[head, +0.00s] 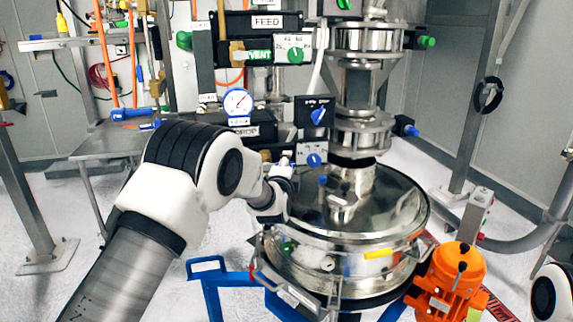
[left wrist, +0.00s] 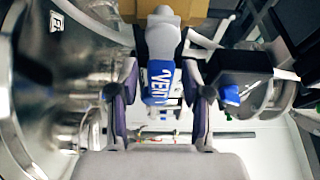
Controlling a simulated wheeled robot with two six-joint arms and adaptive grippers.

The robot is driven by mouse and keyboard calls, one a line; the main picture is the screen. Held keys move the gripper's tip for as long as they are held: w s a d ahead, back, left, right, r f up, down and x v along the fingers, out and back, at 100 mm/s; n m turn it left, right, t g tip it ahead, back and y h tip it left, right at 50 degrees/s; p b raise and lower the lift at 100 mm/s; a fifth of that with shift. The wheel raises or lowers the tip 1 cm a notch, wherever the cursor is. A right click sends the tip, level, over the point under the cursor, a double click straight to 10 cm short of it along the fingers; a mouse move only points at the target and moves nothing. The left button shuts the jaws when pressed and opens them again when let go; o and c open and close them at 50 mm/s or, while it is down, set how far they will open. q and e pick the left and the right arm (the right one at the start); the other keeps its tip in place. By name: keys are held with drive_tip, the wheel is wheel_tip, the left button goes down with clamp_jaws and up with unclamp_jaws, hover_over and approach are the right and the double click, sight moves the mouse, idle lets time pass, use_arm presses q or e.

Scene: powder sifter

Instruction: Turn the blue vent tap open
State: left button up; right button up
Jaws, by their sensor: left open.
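The blue vent tap (left wrist: 162,80), with a blue grip lettered VENT in white, stands in the middle of the left wrist view. My left gripper (left wrist: 160,93) is open, with one finger on each side of the tap. Small gaps seem to remain between the fingers and the grip; I cannot tell whether either touches. In the head view my left gripper (head: 281,183) is at the left rim of the steel sifter vessel (head: 385,205), and my wrist and fingers hide most of the tap. My right gripper is out of view.
A black box with a blue knob (left wrist: 233,94) is close to the right finger in the left wrist view. A pressure gauge (head: 238,102) and a black panel with a blue selector (head: 318,115) stand behind. An orange motor (head: 453,280) is at front right.

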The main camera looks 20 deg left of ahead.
sight(267, 164)
use_arm(q)
clamp_jaws()
drive_tip(key=shift+n+b, duration=0.5)
drive_tip(key=shift+b, duration=0.6)
drive_tip(key=r+n+t+y+b, duration=0.1)
drive_tip(key=n+b, duration=0.2)
drive_tip(key=b, duration=0.1)
drive_tip(key=a+r+n+t+y+b, duration=0.1)
drive_tip(key=n+b, duration=0.3)
drive_tip(key=s+r+n+y+b, duration=0.1)
drive_tip(key=n+b, duration=0.2)
drive_tip(key=shift+a+r+n+t+y+b, duration=0.25)
drive_tip(key=shift+a+n+t+y+b, duration=0.05)
drive_tip(key=shift+a+n+t+b, duration=0.1)
drive_tip(key=n+y+b, duration=0.1)
drive_tip(key=n, duration=0.2)
drive_tip(key=a+r+n+y+b, duration=0.1)
drive_tip(key=shift+s+n+y+b, duration=0.3)
drive_tip(key=shift+s+n+b, duration=0.05)
drive_tip(key=shift+n, duration=0.05)
drive_tip(key=shift+s+a+r+n+g+y+b, duration=0.15)
drive_tip(key=shift+a+n+g+y+b, duration=0.2)
drive_tip(key=shift+n, duration=0.65)
drive_tip(key=shift+s+a+n+g+y+b, duration=0.25)
drive_tip(key=shift+n+y, duration=0.35)
drive_tip(key=shift+n, duration=0.4)
drive_tip(key=shift+s+a+r+n+g+y+b, duration=0.1)
drive_tip(key=shift+a+n+g+y+b, duration=0.25)
drive_tip(key=shift+n, duration=0.65)
drive_tip(key=shift+d, duration=0.1)
